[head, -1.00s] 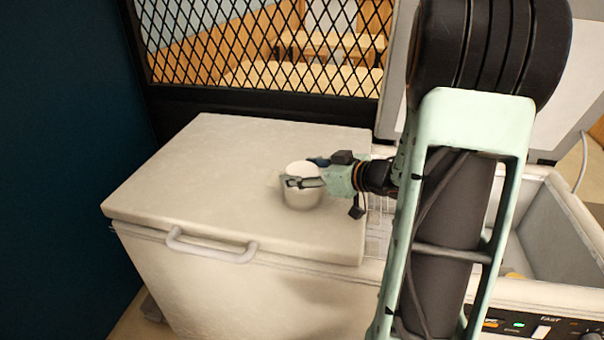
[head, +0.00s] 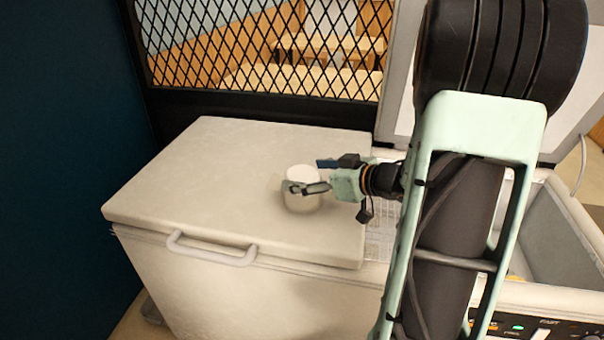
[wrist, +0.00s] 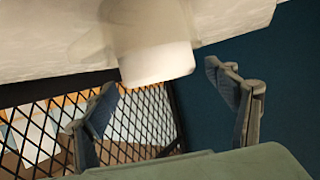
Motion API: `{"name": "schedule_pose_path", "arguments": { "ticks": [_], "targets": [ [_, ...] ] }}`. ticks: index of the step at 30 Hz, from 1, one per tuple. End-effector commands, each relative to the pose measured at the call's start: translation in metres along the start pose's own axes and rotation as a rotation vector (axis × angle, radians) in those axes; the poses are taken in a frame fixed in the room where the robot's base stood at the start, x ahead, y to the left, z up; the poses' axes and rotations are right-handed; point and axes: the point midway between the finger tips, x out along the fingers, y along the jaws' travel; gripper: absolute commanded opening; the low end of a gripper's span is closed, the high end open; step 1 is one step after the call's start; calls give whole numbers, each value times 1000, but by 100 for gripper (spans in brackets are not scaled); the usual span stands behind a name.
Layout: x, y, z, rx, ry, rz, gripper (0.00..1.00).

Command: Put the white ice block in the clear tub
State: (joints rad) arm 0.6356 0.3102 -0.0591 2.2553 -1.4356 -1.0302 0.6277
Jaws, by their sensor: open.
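The white ice block (head: 303,173) is a pale, round-topped piece at the clear tub (head: 303,206) on the closed freezer lid. The tub is see-through and hard to tell from the lid; the block appears to sit upright within it, its top showing. The block also shows in the wrist view (wrist: 158,65), with the blurred, translucent tub wall (wrist: 125,20) around its far part. My gripper (head: 307,176) is open. One finger passes in front of the block and the other is behind and to its right. In the wrist view the fingers stand apart with nothing gripped.
The freezer lid (head: 200,180) is flat and clear to the left. A handle (head: 212,250) is on its front. A black mesh screen (head: 260,50) stands behind. The freezer's open bay (head: 560,235) lies right of my arm.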

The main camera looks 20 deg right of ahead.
Motion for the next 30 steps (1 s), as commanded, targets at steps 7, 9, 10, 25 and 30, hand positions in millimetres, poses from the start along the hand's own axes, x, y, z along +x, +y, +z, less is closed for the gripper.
{"name": "schedule_pose_path", "arguments": {
  "ticks": [7, 9, 10, 25, 30],
  "targets": [
    [-57, 1, -3, -1, 1, 4, 79],
    [-70, 0, -2, -1, 2, 3, 79],
    [-75, 0, -2, 0, 2, 4, 79],
    [-101, -1, -1, 0, 1, -2, 79],
    [-101, 0, -1, 0, 1, -1, 79]
  ]
}}
